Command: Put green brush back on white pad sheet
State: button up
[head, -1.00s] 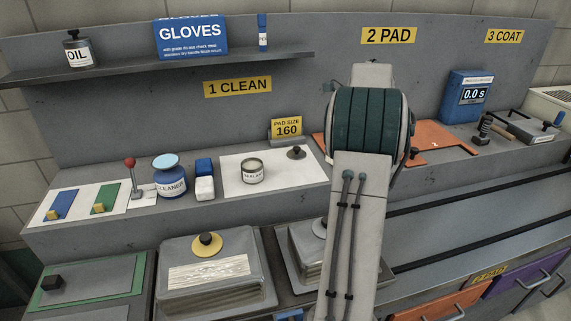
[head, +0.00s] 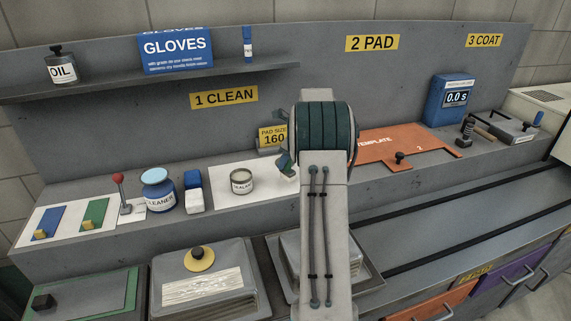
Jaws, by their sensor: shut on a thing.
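A green flat piece (head: 95,214) with a small yellow block at its lower end lies on the white sheet (head: 66,240) at the left of the ledge. A like blue piece (head: 50,222) lies beside it. I cannot tell whether the green piece is the green brush. My arm stands in front of this sheet's right end. A small teal and pale part beside the arm looks like my wrist. My gripper and anything in it are hidden behind the arm.
An orange template (head: 385,146) lies right of my arm. A shelf (head: 150,82) overhangs the left ledge.

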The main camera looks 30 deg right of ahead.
jog(key=shift+f, duration=1.15)
jog(key=shift+f, duration=0.1)
jog(key=o, duration=1)
